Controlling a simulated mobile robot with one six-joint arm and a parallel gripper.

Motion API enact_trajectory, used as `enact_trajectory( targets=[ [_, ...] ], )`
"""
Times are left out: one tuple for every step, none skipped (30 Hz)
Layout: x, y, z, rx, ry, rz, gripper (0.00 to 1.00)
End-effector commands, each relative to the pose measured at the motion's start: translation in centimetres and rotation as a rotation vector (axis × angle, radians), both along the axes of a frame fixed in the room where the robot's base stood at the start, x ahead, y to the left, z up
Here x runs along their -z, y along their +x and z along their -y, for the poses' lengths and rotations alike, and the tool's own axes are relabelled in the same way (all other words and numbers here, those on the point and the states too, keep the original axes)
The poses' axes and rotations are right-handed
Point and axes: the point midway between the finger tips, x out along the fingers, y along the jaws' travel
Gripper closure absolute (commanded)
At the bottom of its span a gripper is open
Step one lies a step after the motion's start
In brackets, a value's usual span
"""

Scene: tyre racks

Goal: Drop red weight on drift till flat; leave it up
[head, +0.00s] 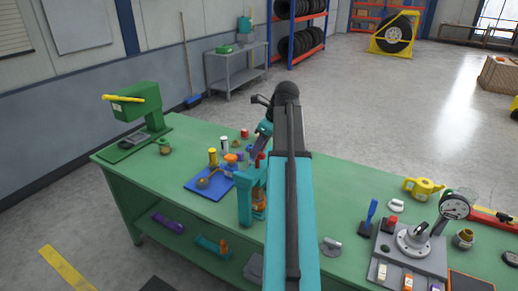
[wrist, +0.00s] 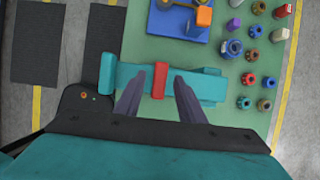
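A teal upright stand (head: 245,205) is on the green bench, partly hidden behind my arm. A red block, seemingly the red weight (wrist: 160,80), lies across the stand's top in the wrist view, and a bit of red also shows at the stand's top in the head view (head: 261,159). An orange part (head: 259,200) shows lower in the stand. I cannot make out the drift. My gripper (wrist: 153,80) is above the stand, its two dark fingers apart on either side of the red block, with visible gaps. My gripper is small and partly hidden in the head view (head: 258,148).
A blue board (head: 208,184) with brass and orange parts is left of the stand. Several small coloured pieces stand behind it. A green press (head: 140,110) is at the bench's left end. A grey plate with a dial gauge (head: 455,207) is at the right. The bench's left front is clear.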

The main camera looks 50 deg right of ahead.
Motion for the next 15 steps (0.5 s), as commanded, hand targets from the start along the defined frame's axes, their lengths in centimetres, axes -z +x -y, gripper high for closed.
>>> enact_trajectory(
  targets=[
    [-0.1, -0.1, 0.0, 0.000, 0.000, 0.000, 0.64],
    [-0.2, -0.1, 0.0, 0.000, 0.000, 0.000, 0.64],
    [-0.3, -0.2, 0.1, 0.000, 0.000, 0.000, 0.64],
    [-0.4, -0.2, 0.1, 0.000, 0.000, 0.000, 0.64],
    [-0.6, -0.3, 0.1, 0.000, -0.001, 0.000, 0.64],
    [-0.8, -0.3, 0.2, 0.000, -0.001, 0.000, 0.64],
    [-1.0, -0.4, 0.2, 0.000, -0.001, 0.000, 0.64],
    [-1.2, -0.5, 0.2, 0.000, -0.001, 0.001, 0.64],
    [-1.5, -0.6, 0.2, 0.000, -0.001, 0.001, 0.64],
    [-1.8, -0.7, 0.3, 0.000, -0.001, 0.001, 0.64],
    [-2.1, -0.8, 0.3, 0.000, -0.001, 0.001, 0.64],
    [-2.4, -1.0, 0.3, 0.001, -0.002, 0.001, 0.64],
    [-2.7, -1.1, 0.4, 0.001, -0.002, 0.001, 0.64],
    [-3.0, -1.2, 0.4, 0.001, -0.002, 0.001, 0.64],
    [-3.5, -1.4, 0.5, 0.001, -0.002, 0.001, 0.64]
  ],
)
